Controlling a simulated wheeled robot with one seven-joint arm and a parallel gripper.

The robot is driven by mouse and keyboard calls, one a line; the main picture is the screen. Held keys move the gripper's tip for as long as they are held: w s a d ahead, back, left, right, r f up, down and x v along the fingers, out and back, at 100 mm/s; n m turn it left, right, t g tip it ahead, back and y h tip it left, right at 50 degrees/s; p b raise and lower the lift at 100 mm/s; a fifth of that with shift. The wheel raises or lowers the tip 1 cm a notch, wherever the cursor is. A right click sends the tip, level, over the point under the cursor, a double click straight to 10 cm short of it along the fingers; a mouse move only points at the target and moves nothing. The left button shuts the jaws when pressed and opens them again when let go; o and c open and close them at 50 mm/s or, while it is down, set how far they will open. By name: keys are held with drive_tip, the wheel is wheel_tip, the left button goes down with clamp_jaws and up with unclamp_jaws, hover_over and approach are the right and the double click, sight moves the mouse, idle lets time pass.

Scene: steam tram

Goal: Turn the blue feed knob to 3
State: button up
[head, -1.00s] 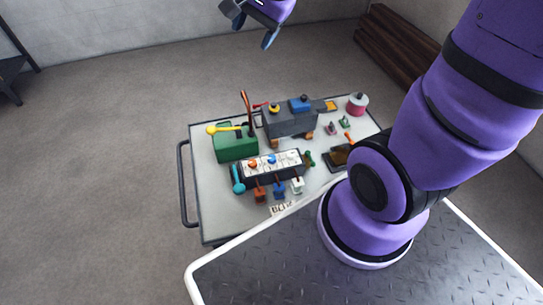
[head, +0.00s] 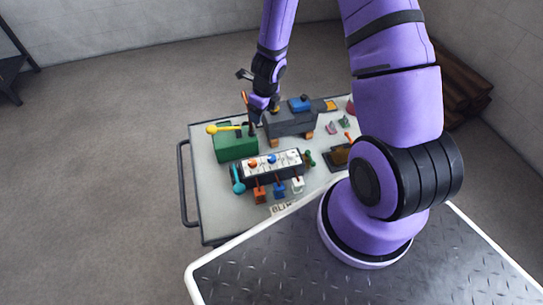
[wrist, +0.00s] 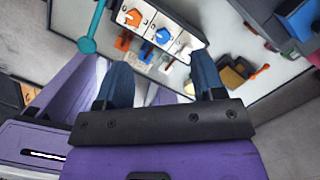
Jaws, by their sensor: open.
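The blue feed knob (head: 253,162) sits on the white-topped control panel, between an orange knob (head: 271,158) and a white knob (head: 291,154) in the row; I cannot read its setting. I have those two points swapped: the orange knob is the left one (head: 253,162) and the blue feed knob is the middle one (head: 271,158). In the wrist view the blue knob (wrist: 162,35) also lies between the orange knob (wrist: 132,17) and the white knob (wrist: 185,52). My gripper (wrist: 160,80) is open and empty, its two blue fingers spread apart. In the head view it is up by the panel's far side, partly hidden by dark parts, and apart from the knob as far as I can tell.
A green box (head: 236,146) with a yellow lever stands left of the panel, and a grey block (head: 290,122) stands behind it. A teal lever (head: 238,178) is at the panel's left end. Orange, blue and white levers stand along its front.

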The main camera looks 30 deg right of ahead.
sight(272, 157)
drive_tip(key=shift+s+d+f+m+g+h, duration=0.25)
drive_tip(key=shift+s+f+m, duration=0.5)
drive_tip(key=shift+f, duration=2.6)
drive_tip(key=shift+s+d+f+m+g, duration=0.3)
drive_tip(key=shift+s+f+m, duration=0.45)
drive_tip(key=shift+f, duration=2.65)
drive_tip(key=shift+s+d+f+m+g+h, duration=0.15)
drive_tip(key=shift+s+f+m+g, duration=0.6)
drive_tip(key=shift+f, duration=2.6)
drive_tip(key=shift+w+m+t, duration=0.25)
drive_tip(key=shift+t, duration=0.15)
drive_tip(key=c, duration=0.9)
